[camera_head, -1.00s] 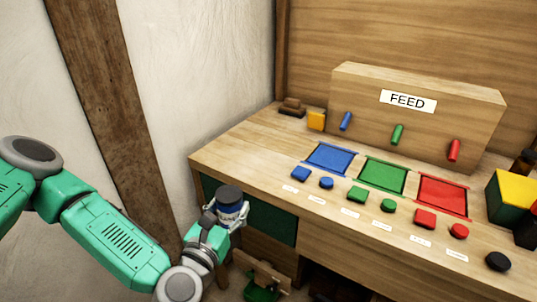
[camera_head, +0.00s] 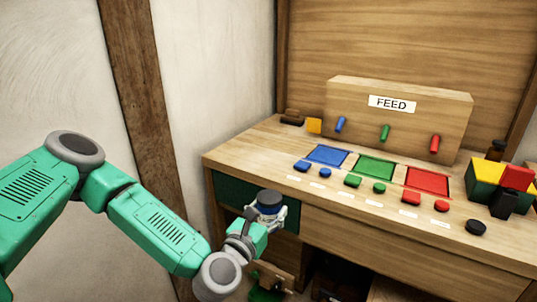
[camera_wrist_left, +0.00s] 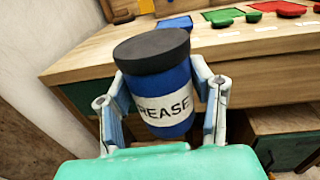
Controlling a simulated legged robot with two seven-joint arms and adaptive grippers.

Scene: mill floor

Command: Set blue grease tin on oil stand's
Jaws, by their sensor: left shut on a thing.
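The blue grease tin (camera_wrist_left: 165,85) has a dark lid and a white label reading "REASE" in the left wrist view. My left gripper (camera_head: 268,212) is shut on it, with one finger on each side, and holds it roughly upright. In the head view the tin (camera_head: 269,202) shows in front of the bench's front face, beside the green panel, below the bench top. In the left wrist view my left gripper (camera_wrist_left: 165,105) shows around the tin's body. I cannot make out an oil stand for certain. My right gripper is out of view.
The wooden bench (camera_head: 250,150) carries blue, green and red recessed squares with matching buttons. A FEED box (camera_head: 400,115) with three coloured pegs stands at the back. A yellow and green bin (camera_head: 485,178) with red and black blocks is at the right.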

